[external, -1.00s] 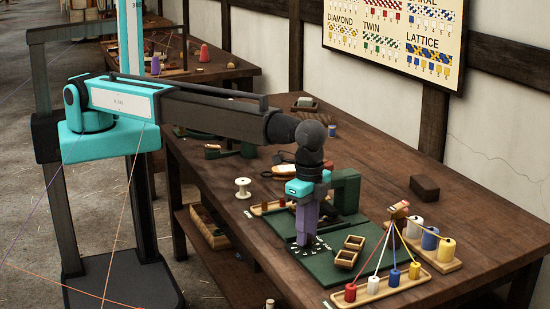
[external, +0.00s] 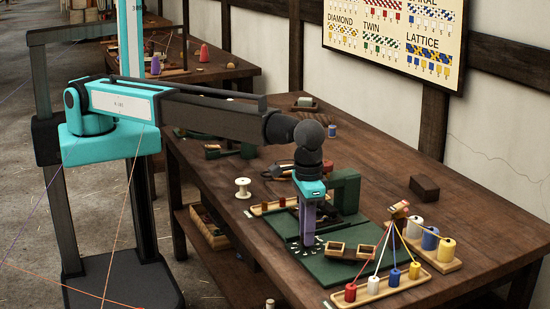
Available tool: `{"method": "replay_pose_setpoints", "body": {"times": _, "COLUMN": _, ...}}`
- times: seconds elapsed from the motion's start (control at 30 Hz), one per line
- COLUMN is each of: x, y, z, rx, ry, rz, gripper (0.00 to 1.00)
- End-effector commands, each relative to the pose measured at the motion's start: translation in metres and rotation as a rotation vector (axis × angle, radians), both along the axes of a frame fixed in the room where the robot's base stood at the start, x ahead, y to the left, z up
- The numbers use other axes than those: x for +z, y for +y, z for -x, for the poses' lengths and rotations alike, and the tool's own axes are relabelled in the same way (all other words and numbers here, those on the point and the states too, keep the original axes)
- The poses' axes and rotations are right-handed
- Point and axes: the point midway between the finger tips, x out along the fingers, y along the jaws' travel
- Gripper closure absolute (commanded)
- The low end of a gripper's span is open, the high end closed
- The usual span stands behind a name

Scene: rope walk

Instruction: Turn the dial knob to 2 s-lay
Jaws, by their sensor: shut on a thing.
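My gripper (external: 308,241) points straight down at the front of the green base plate (external: 321,269), with its purple fingers shut on the dial knob. The fingers hide the knob almost wholly. White dial marks (external: 294,249) show around the fingertips, mostly on the left and in front. The labels are too small to read, so I cannot tell which setting the knob points at. Two small wooden trays (external: 365,245) sit side by side on the green plate, just right of the dial.
A rack with colored spools (external: 374,293) and strands stands at the front right. A block with larger spools (external: 447,249) is behind it. A green bracket (external: 345,189) rises behind my gripper. A white spool (external: 243,188) stands left. The table's right rear is mostly clear.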

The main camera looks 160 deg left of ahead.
Motion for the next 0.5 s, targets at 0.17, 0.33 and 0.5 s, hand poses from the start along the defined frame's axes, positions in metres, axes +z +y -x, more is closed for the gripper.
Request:
{"method": "replay_pose_setpoints", "body": {"times": 0.17, "x": 0.0006, "y": 0.0012, "z": -0.0005, "rx": 0.107, "ry": -0.003, "rz": -0.003, "gripper": 0.98}}
{"method": "replay_pose_setpoints", "body": {"times": 0.33, "x": 0.0007, "y": 0.0014, "z": -0.0003, "rx": 0.169, "ry": -0.003, "rz": -0.003, "gripper": 0.98}}
{"method": "replay_pose_setpoints", "body": {"times": 0.5, "x": 0.0008, "y": 0.0014, "z": -0.0003, "rx": 0.196, "ry": -0.003, "rz": -0.003, "gripper": 0.98}}
